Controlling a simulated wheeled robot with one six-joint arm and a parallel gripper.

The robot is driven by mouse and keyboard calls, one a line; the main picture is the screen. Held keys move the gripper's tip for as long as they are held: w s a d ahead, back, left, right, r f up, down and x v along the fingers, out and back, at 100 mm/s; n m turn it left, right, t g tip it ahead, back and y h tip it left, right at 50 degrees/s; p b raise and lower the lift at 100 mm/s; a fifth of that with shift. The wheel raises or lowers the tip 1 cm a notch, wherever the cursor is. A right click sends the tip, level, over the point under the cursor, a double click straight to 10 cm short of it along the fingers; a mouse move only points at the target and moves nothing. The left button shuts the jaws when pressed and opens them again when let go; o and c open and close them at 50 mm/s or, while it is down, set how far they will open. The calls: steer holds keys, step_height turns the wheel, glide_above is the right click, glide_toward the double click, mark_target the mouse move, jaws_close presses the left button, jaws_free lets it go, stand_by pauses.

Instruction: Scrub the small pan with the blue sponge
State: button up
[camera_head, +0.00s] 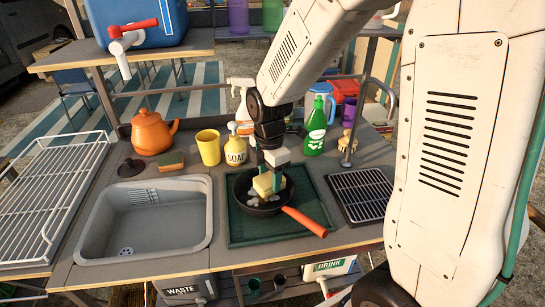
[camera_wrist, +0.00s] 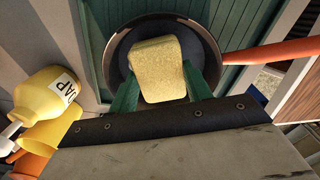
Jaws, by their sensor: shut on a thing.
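The small pan (camera_head: 243,198) is dark with an orange handle (camera_head: 304,221) and rests on the green tray (camera_head: 240,233). Pale foam or suds show inside it. My gripper (camera_head: 272,182) points down over the pan and is shut on a sponge (camera_head: 263,186). The sponge looks yellow; no blue face shows in either view. It is inside the pan's rim, low over the bottom; contact is hidden. In the wrist view the yellow sponge (camera_wrist: 158,70) sits between the green fingers, with the pan (camera_wrist: 122,40) around it.
The grey sink (camera_head: 150,220) lies left of the tray, the drain rack (camera_head: 360,192) right. Behind the tray stand a yellow cup (camera_head: 208,147), a soap bottle (camera_head: 235,151) and a green bottle (camera_head: 315,130). A second sponge (camera_head: 171,160) and an orange kettle (camera_head: 152,133) are behind the sink.

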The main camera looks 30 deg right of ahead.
steer(key=shift+r, duration=2.75)
steer(key=shift+w, duration=0.1)
